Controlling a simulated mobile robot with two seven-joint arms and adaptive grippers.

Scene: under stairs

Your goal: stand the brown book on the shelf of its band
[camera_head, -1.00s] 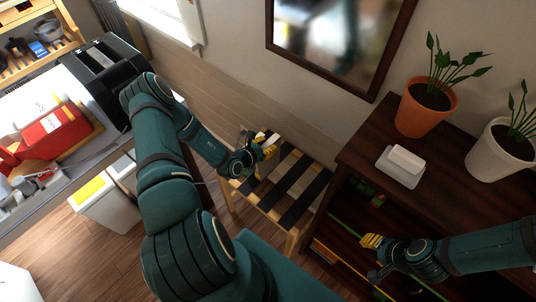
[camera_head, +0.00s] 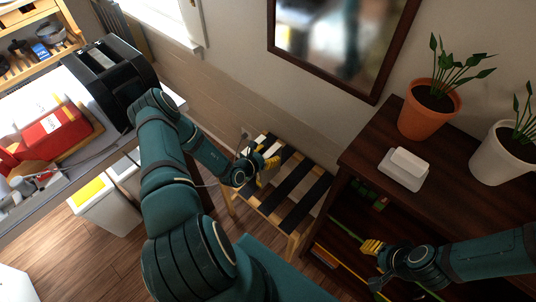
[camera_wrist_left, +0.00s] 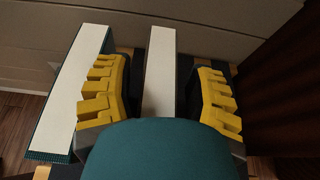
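My left gripper (camera_head: 262,172) is over the slatted wooden rack (camera_head: 308,192). In the left wrist view its two yellow-padded fingers (camera_wrist_left: 160,98) are spread, one on each side of a pale upright block (camera_wrist_left: 160,68) that looks like a book's page edge. I cannot see its cover colour or any finger contact. A teal-covered book (camera_wrist_left: 66,100) with pale pages stands left of the fingers. My right gripper (camera_head: 372,265) is open and appears empty in front of the dark shelf unit (camera_head: 350,165). No brown cover can be made out.
A white dish with a block (camera_head: 404,168), an orange plant pot (camera_head: 428,115) and a white pot (camera_head: 497,155) stand on the shelf unit's top. Green items (camera_head: 368,195) are inside it. A framed mirror (camera_head: 340,40) hangs behind. A counter with a red box (camera_head: 52,130) is at left.

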